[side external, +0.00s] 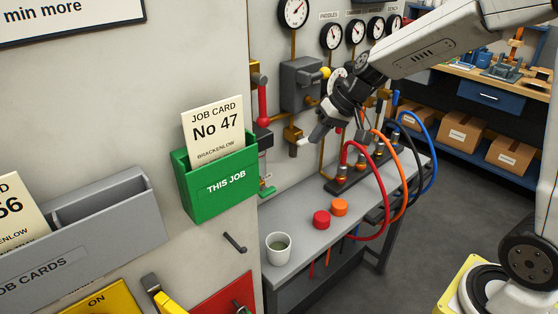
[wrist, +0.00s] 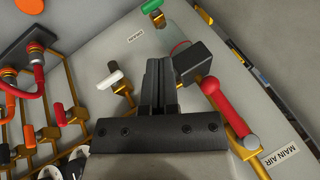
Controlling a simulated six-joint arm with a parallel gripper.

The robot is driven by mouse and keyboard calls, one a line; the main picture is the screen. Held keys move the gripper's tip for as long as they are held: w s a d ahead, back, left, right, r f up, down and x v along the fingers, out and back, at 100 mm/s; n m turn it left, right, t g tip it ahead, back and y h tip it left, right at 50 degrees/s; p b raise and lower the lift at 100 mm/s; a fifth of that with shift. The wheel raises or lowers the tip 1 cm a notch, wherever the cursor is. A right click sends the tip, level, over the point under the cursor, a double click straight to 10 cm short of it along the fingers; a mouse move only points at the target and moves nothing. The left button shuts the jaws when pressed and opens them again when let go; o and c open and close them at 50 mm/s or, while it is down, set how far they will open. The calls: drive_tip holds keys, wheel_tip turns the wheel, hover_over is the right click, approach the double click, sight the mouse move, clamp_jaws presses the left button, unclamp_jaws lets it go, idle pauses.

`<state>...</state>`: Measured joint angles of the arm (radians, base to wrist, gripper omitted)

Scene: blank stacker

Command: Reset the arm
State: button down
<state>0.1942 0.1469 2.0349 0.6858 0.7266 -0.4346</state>
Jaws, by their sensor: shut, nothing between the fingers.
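My gripper (side external: 318,132) hangs at the end of my arm, in front of the panel wall and above the back of the grey bench. Its dark fingers (wrist: 158,80) are together in the wrist view, with nothing between them. A white-handled valve (wrist: 107,82) shows left of the fingers, and a red lever (wrist: 218,104) with a dark box (wrist: 198,62) shows to their right. Whether the fingertips touch any of these cannot be told. In the side view the red lever (side external: 262,104) stands upright on the wall, left of my gripper.
The bench (side external: 300,237) carries a white cup (side external: 278,247), a red cap (side external: 321,219), an orange cap (side external: 339,207) and a manifold with several looping hoses (side external: 385,221). A green card holder (side external: 215,187) is on the near wall. Gauges (side external: 331,36) line the panel above.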

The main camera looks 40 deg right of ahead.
drive_tip(key=s+a+f+n+g+h, duration=0.1)
drive_tip(key=s+f+h, duration=0.3)
drive_tip(key=s+f, duration=0.7)
drive_tip(key=s+n+g, duration=0.1)
drive_tip(key=s, duration=0.3)
drive_tip(key=shift+s+n, duration=0.2)
drive_tip(key=shift+n, duration=0.1)
drive_tip(key=shift+f, duration=0.1)
